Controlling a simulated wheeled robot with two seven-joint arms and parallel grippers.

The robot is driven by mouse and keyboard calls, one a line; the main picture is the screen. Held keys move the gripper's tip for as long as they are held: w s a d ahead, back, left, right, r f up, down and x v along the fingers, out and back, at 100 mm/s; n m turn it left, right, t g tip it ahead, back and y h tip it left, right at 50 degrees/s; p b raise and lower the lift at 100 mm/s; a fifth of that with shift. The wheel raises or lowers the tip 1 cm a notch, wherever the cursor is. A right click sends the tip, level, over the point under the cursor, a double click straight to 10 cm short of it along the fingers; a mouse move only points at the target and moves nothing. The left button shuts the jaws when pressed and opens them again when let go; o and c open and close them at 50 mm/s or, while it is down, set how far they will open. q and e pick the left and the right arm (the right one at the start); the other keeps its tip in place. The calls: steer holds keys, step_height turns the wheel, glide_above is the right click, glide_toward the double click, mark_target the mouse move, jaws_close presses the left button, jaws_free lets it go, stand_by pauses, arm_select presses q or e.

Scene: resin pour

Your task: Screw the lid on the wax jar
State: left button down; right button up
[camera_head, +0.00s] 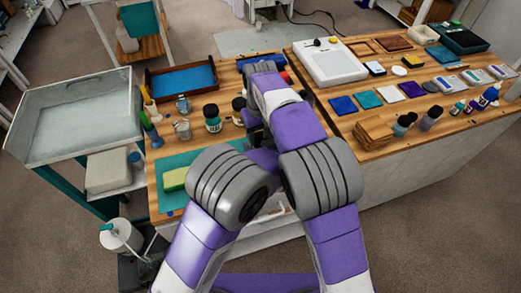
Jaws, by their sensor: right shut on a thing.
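My right arm reaches over the wooden bench, and its gripper (250,119) is a dark shape beside the forearm. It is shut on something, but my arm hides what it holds. A small amber jar with a dark top (238,104) stands just left of that gripper. A dark jar with a pale label (212,118) stands further left. I cannot tell which of them is the wax jar, and I cannot make out a loose lid. My left arm comes in from the lower left; its gripper does not show.
A teal mat (200,168) with a yellow-green block (174,179) lies at the front left. A blue-lined tray (181,80) is behind. The right bench holds a white scale (330,64), tiles, wooden coasters (374,132) and bottles.

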steer(key=o, duration=1.2)
steer(key=shift+c, duration=0.2)
steer(key=shift+r, duration=2.3)
steer(key=shift+c, duration=0.4)
steer(key=shift+r+m, duration=0.6)
steer(key=shift+r, duration=1.2)
steer(key=shift+f, duration=0.1)
steer(key=shift+f, duration=3.9)
